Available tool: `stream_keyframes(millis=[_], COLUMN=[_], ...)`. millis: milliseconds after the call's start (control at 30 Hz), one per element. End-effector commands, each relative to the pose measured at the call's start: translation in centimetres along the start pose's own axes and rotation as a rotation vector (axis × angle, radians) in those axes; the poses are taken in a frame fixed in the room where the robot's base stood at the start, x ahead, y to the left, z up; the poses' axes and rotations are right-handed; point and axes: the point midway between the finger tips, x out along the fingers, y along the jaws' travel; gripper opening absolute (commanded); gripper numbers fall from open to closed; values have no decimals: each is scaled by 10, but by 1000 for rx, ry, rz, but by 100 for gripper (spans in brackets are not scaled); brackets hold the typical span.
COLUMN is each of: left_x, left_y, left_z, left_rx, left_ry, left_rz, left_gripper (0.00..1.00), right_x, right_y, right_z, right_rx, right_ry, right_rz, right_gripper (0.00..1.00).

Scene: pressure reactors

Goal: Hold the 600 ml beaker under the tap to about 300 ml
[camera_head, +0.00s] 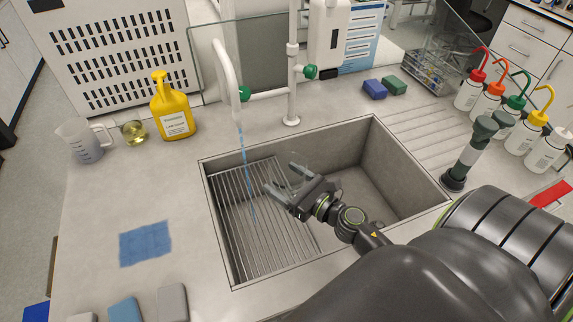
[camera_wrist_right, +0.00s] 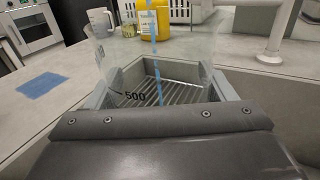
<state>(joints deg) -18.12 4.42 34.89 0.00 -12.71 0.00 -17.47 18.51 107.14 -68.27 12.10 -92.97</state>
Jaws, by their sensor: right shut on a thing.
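My right gripper (camera_head: 281,178) is over the sink and is shut on the clear glass beaker (camera_wrist_right: 134,97). The beaker is almost invisible in the head view. In the wrist view its wall shows a dark 500 mark. A thin blue water stream (camera_head: 246,165) runs from the white tap (camera_head: 228,72) into the sink (camera_head: 407,178). In the head view the stream falls left of the gripper's fingertips. In the wrist view the stream (camera_wrist_right: 155,60) shows through or behind the glass; I cannot tell whether it enters the beaker. No water level is readable. My left gripper is out of view.
A metal rack (camera_head: 262,205) lies in the sink's left part. Left of the sink stand a yellow bottle (camera_head: 172,108), a small glass dish (camera_head: 134,132) and a plastic jug (camera_head: 84,142). A blue cloth (camera_head: 145,243) lies in front. Several wash bottles (camera_head: 496,93) stand at right.

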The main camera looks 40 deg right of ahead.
Motion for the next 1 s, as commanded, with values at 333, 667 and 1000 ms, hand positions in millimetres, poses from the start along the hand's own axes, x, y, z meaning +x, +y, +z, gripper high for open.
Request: stream_keyframes(millis=[333, 667, 1000], left_x=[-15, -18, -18], left_y=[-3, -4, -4], left_z=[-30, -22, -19], left_rx=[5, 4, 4], left_ry=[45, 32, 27], left_rz=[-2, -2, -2], left_gripper=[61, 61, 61], right_x=[34, 52, 53], right_y=[3, 5, 5], right_z=[3, 0, 1], right_rx=[0, 0, 0], right_ry=[-2, 0, -1], right_rz=[3, 2, 3], right_gripper=[49, 49, 49])
